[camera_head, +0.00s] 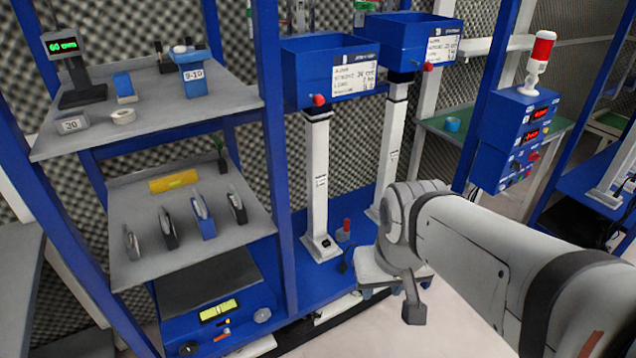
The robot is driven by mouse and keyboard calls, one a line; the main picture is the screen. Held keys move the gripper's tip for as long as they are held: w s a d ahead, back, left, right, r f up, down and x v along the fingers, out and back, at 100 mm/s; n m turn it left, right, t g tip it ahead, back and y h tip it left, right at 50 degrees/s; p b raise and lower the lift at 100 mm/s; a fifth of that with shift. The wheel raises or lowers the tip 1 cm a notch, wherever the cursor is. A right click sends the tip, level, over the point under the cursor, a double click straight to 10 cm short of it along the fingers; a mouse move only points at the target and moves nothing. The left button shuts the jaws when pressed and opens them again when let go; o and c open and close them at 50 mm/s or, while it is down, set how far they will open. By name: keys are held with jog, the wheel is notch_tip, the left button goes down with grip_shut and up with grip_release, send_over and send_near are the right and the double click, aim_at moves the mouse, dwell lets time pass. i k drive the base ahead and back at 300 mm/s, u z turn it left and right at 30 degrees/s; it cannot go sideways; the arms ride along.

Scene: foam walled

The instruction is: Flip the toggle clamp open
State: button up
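A small upright red handle (347,225) stands on the blue base deck beside the foot of the left white column, and it looks like the toggle clamp's lever. The clamp's body is too small to make out, so I cannot tell its exact state. My arm comes in from the right, and its wrist is to the right of the red handle. What looks like my gripper (414,312) is a dark grey end pointing down, right of and nearer than the handle, apart from it. Its fingers cannot be made out.
Two blue bins (330,72) with labels top the white columns (317,185). A blue frame post (275,150) rises left of them. Grey shelves (150,112) at the left hold several small items. A blue control box (515,135) with a red lamp is at the right.

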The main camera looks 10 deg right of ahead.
aim_at(347, 221)
jog(key=u, duration=0.1)
jog(key=i, duration=0.65)
jog(key=z, duration=0.3)
jog(key=k, duration=1.35)
jog(key=z, duration=0.45)
jog(key=i, duration=1.95)
jog(key=u, duration=0.3)
